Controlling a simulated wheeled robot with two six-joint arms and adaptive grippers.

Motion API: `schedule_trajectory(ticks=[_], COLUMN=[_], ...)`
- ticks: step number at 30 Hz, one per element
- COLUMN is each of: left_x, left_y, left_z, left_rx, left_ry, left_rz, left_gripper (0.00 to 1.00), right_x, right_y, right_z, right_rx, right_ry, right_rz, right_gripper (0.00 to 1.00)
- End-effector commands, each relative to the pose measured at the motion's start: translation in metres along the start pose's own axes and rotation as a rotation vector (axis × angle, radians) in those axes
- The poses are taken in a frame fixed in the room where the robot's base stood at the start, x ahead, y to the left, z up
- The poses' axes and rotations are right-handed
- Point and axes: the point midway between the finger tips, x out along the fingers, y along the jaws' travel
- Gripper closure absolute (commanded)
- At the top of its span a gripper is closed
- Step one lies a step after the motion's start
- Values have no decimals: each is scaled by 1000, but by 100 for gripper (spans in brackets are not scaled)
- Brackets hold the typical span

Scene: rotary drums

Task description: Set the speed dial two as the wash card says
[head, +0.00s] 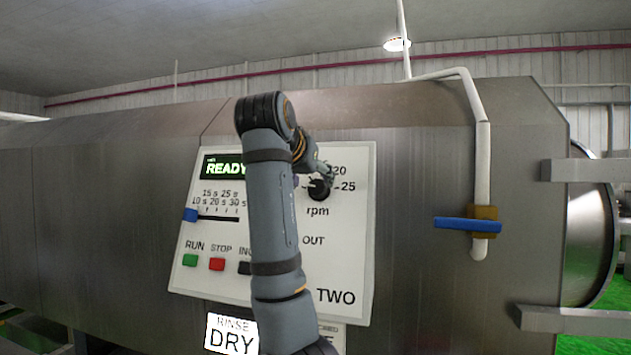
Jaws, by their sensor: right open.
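The panel marked TWO (345,245) is on the metal drum housing. Its black speed dial (321,192) sits at the upper right, with rpm below it and the marks 20 and 25 showing. The lower marks are hidden behind my right arm, and I cannot tell where the pointer stands. My right gripper (323,177) is open at the dial, overlapping its upper part; I cannot tell whether it touches. A white card (231,335) reading RINSE and DRY hangs below the panel, partly covered by my arm. My left gripper is out of view.
The panel's READY display (224,168), blue slider (190,215), green RUN button (190,260) and red STOP button (216,264) are left of my arm. A blue valve handle (467,224) on a white pipe (482,165) stands out at right. Clear housing lies between panel and pipe.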

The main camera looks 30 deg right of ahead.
Motion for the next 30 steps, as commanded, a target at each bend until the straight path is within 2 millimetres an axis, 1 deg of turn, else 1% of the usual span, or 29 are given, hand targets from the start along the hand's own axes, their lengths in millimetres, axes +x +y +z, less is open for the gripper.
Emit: schedule_trajectory(ticks=[1, 3, 6, 9, 17, 20, 27, 29, 30], left_x=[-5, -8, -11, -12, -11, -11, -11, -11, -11], left_y=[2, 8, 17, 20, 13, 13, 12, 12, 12], left_z=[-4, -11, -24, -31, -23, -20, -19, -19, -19], left_rx=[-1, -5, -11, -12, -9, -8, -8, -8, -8], left_ry=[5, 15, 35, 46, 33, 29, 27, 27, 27], left_rz=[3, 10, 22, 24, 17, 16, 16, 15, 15], left_gripper=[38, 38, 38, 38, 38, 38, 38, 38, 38], right_x=[9, 21, 33, 40, 42, 42, 41, 41, 41], right_y=[1, 0, 0, 0, 0, 0, 0, 0, 0], right_z=[-2, -2, -1, -1, 0, 0, 0, 0, 0], right_rx=[-1, -2, -1, -1, -1, -1, 0, 0, 0], right_ry=[-2, -1, -1, 0, 1, 1, 1, 0, 1], right_rz=[2, 2, 1, -1, -1, -1, -1, -1, -1], right_gripper=[39, 39, 39, 39, 39, 51, 84, 92, 93])
